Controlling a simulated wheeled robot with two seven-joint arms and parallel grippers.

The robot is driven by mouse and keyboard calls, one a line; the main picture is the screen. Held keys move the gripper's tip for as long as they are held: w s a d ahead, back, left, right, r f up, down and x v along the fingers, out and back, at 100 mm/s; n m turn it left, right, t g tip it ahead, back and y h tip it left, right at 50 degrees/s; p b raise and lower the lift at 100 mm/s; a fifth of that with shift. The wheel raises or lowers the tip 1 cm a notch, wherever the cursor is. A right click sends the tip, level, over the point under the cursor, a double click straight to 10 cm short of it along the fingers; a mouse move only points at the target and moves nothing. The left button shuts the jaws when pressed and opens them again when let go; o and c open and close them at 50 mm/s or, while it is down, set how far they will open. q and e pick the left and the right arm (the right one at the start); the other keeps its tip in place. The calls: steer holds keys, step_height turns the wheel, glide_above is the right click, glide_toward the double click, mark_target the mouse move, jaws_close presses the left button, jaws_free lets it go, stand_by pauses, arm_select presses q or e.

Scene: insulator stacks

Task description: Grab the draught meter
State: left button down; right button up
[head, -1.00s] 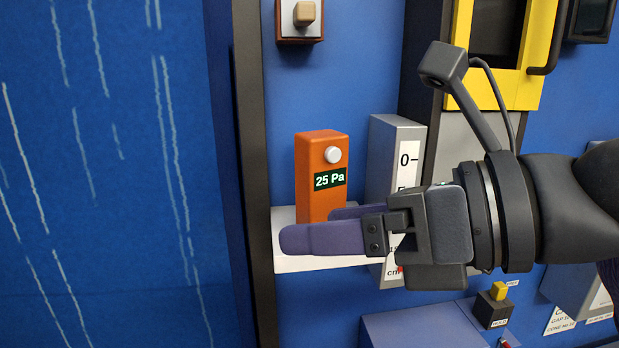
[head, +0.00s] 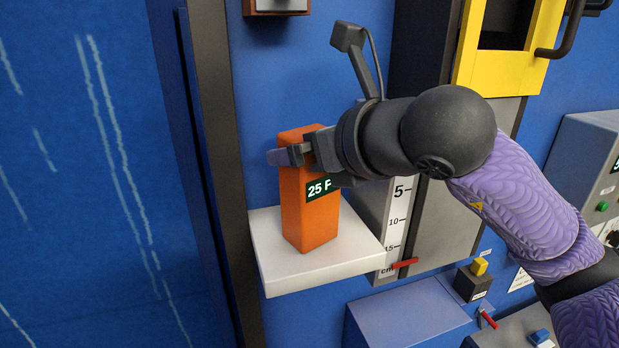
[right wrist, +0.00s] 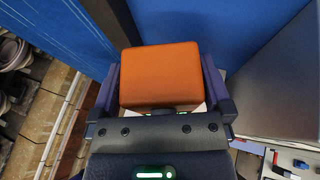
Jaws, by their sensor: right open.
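The draught meter (head: 310,215) is an orange upright box with a dark display, partly covered, reading "25". It stands on a white shelf (head: 345,255) on the blue wall. My right gripper (head: 285,155) is at its upper part, with one finger showing across its left side. In the right wrist view the meter's orange top (right wrist: 160,75) lies between the two open fingers of my right gripper (right wrist: 165,85). The fingers are on either side of it. The meter's upper front is hidden behind my gripper. My left gripper is not in view.
A grey box with a centimetre scale (head: 398,215) stands close to the right of the shelf. A dark post (head: 215,150) is at the left. A yellow frame (head: 515,70) is at upper right. Below right are a yellow button (head: 479,267) and a red lever (head: 488,319).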

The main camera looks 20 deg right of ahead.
steer(key=shift+d, duration=0.1)
steer(key=shift+c, duration=0.9)
jaws_close()
